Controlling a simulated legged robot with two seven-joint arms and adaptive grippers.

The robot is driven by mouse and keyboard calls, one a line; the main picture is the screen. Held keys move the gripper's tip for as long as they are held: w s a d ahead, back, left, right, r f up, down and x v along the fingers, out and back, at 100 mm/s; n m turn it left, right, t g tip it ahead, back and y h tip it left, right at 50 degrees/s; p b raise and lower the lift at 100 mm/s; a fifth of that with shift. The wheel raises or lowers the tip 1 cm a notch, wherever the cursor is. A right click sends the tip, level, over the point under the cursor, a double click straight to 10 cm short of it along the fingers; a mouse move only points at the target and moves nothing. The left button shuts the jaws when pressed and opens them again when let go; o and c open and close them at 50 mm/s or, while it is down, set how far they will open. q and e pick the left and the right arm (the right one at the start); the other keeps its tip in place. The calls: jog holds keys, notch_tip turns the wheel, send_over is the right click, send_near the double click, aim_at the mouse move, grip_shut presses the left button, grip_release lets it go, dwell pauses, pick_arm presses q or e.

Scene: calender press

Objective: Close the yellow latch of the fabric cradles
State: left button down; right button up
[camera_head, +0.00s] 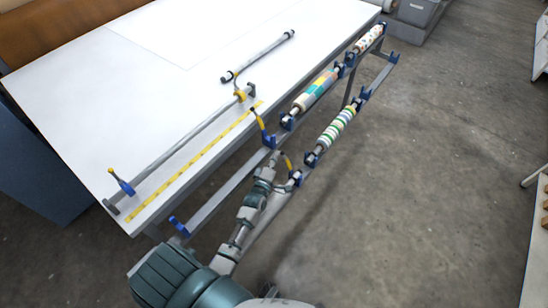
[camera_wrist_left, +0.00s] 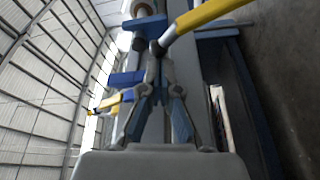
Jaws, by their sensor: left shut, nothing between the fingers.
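My left gripper (camera_head: 277,156) is shut and empty beside the lower rail's near cradle. In the left wrist view its closed fingertips (camera_wrist_left: 157,85) are just below the dark end of a yellow latch (camera_wrist_left: 205,14), which slants up to the right. I cannot tell whether they touch. In the head view this latch (camera_head: 287,161) stands tilted up at a blue cradle (camera_head: 296,178), partly behind the gripper. Another yellow latch (camera_head: 257,117) stands raised at the upper rail's blue cradle (camera_head: 269,141). My right gripper is not in view.
Patterned fabric rolls (camera_head: 316,91) (camera_head: 337,128) lie in cradles along the white table's (camera_head: 90,95) right edge. A rail with a yellow-handled blue clamp (camera_head: 122,184), a yellow tape and a grey bar (camera_head: 258,56) are on the table.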

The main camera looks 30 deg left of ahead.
pick_arm(q)
jog(key=d+r+m+t+h, duration=0.2)
jog(key=d+m+t, duration=0.1)
jog(key=d+m, duration=0.65)
jog(key=s+d+f+m+h+b, duration=0.1)
jog(key=d+f+m+h+b, duration=0.2)
jog(key=d+f+m, duration=0.3)
jog(key=shift+s+f+m+b, duration=0.25)
jog(key=shift+f+m+b, duration=0.45)
jog(key=shift+f, duration=0.4)
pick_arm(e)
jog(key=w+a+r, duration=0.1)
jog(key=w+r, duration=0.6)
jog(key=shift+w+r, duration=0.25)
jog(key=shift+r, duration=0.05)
